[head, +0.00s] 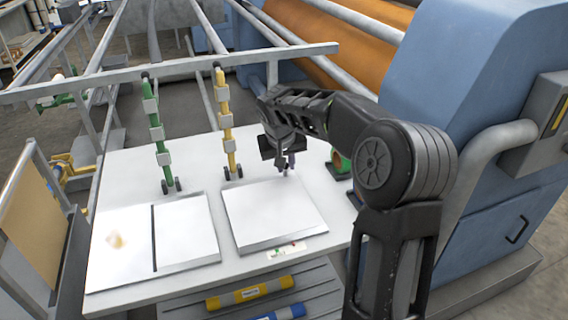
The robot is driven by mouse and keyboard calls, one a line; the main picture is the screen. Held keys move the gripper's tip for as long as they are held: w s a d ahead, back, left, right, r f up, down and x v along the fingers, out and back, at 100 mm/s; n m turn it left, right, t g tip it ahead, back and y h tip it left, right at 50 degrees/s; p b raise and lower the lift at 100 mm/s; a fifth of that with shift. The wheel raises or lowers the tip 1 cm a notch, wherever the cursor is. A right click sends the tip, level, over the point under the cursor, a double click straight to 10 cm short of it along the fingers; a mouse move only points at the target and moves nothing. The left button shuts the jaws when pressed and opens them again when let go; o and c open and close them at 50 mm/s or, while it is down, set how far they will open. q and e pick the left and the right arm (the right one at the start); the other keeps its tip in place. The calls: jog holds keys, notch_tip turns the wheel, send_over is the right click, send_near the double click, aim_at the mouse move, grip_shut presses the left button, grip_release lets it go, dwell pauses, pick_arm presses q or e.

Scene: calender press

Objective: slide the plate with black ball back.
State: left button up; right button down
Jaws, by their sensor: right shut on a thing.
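A white square plate (272,212) lies on the right part of the white table, with a sloping front edge. My right gripper (286,168) points down at the far right part of this plate. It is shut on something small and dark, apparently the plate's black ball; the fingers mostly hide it. Two more white plates, a left one (120,250) and a middle one (186,229), lie to the left with a narrow dark slot between them. My left gripper is out of view.
A green upright bar (160,150) and a yellow one (228,140) stand behind the plates, with small black wheels at their feet. A grey rail (180,68) crosses above. The blue press housing (480,120) stands right. Yellow (250,293) and blue (282,313) rolls lie below the table's front.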

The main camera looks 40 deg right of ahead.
jog(key=shift+d+r, duration=0.1)
jog(key=shift+s+d, duration=0.15)
jog(key=shift+d, duration=0.35)
dwell(0.3)
jog(key=c, duration=1.2)
grip_release()
jog(key=shift+c, duration=0.2)
jog(key=b+v, duration=0.1)
jog(key=v, duration=0.6)
jog(key=shift+s+r, duration=0.15)
jog(key=shift+r, duration=0.15)
jog(key=shift+a, duration=0.2)
